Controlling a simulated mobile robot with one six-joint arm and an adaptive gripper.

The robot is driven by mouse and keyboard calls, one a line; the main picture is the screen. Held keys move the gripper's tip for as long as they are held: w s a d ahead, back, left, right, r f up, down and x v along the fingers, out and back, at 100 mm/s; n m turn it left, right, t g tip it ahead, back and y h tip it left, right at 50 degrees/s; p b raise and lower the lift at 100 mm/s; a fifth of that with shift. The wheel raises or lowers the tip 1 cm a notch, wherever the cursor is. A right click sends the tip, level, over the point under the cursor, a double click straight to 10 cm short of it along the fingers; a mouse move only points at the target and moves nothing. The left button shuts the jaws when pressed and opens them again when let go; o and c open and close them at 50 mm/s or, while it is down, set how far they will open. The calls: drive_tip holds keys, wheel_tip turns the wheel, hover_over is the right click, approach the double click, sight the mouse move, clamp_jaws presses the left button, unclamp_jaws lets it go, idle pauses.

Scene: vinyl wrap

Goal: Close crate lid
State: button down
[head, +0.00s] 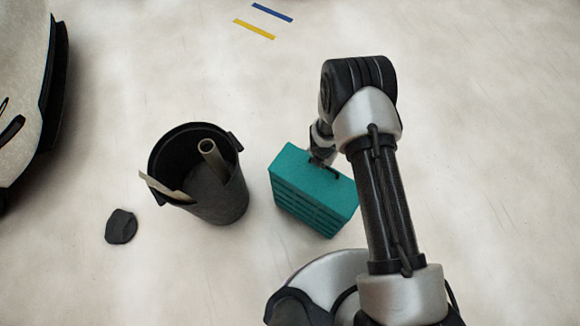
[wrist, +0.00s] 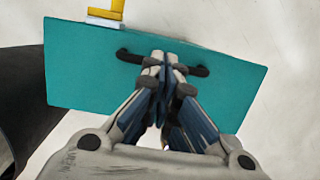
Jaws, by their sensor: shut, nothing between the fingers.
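The teal crate (head: 305,208) stands on the floor in the middle of the head view, its slatted side facing me. Its flat teal lid (wrist: 85,65) lies over the top and looks level with the rim in the head view; I see no clear gap. A dark handle (wrist: 130,56) is on the lid near its far edge in the wrist view. My gripper (wrist: 163,62) is shut and empty, its fingertips over the middle of the handle. Whether they touch it I cannot tell. My arm hides part of the lid in the head view.
A black bin (head: 233,198) with a tube and a sheet inside stands just left of the crate. A dark lump (head: 121,227) lies beside it. A car (head: 22,90) is at the left edge. A yellow piece (wrist: 117,8) shows by the lid's far edge.

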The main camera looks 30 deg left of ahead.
drive_tip(key=shift+w+f+b, duration=0.4)
drive_tip(key=shift+f+b, duration=0.05)
drive_tip(key=shift+f, duration=0.1)
idle(0.4)
